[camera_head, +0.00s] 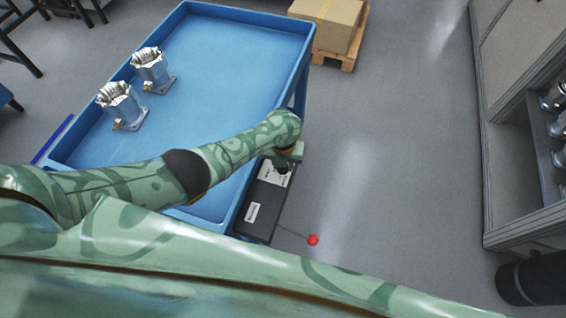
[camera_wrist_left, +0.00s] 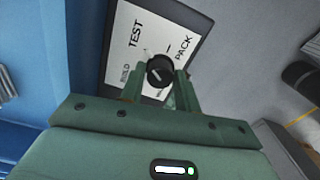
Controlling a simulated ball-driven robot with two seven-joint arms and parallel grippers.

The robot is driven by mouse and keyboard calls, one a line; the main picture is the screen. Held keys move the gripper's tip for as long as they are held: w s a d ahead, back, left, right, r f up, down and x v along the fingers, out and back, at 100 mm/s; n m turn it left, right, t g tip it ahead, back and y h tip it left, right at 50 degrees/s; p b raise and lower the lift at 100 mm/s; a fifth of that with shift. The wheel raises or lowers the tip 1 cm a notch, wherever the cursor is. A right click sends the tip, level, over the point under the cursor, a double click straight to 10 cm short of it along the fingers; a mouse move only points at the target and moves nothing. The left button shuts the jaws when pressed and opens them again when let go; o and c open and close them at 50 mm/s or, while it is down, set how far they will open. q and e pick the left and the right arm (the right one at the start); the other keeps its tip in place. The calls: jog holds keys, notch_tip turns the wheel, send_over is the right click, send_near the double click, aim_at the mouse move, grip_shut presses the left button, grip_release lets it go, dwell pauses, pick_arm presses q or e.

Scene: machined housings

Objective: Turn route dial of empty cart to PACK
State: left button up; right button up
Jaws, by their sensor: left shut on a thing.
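A black route dial (camera_wrist_left: 160,71) sits on a white plate (camera_wrist_left: 150,40) marked TEST, PACK and BUILD, with another label partly hidden. The dial has a short white mark; I cannot tell for sure which label it points at. My left gripper (camera_wrist_left: 160,84) is shut on the dial, one finger on each side. In the head view, my left gripper (camera_head: 284,165) is over the dark control box (camera_head: 262,205) at the side of the blue cart (camera_head: 303,62), and the dial is hidden. The cart's tray holds two metal housings (camera_head: 122,106) (camera_head: 151,70). My right gripper is out of view.
A red ball (camera_head: 313,240) on a thin rod sticks out from the box. A cardboard box (camera_head: 327,22) on a pallet stands behind the cart. A grey shelf unit (camera_head: 520,130) with metal parts and a black cylinder (camera_head: 535,280) are at the right. Floor between is clear.

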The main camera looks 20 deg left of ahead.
pick_arm(q)
jog(key=m+b, duration=0.1)
jog(key=m, duration=0.4)
jog(key=shift+f+m, duration=0.1)
jog(key=shift+m, duration=0.2)
jog(key=m+b, duration=0.1)
jog(key=m, duration=0.3)
jog(key=shift+m, duration=0.7)
jog(key=o, duration=1)
jog(key=shift+c, duration=0.2)
notch_tip(320, 180, up, 16)
jog(key=p, duration=0.6)
jog(key=shift+r+p, duration=0.2)
jog(key=shift+p, duration=0.1)
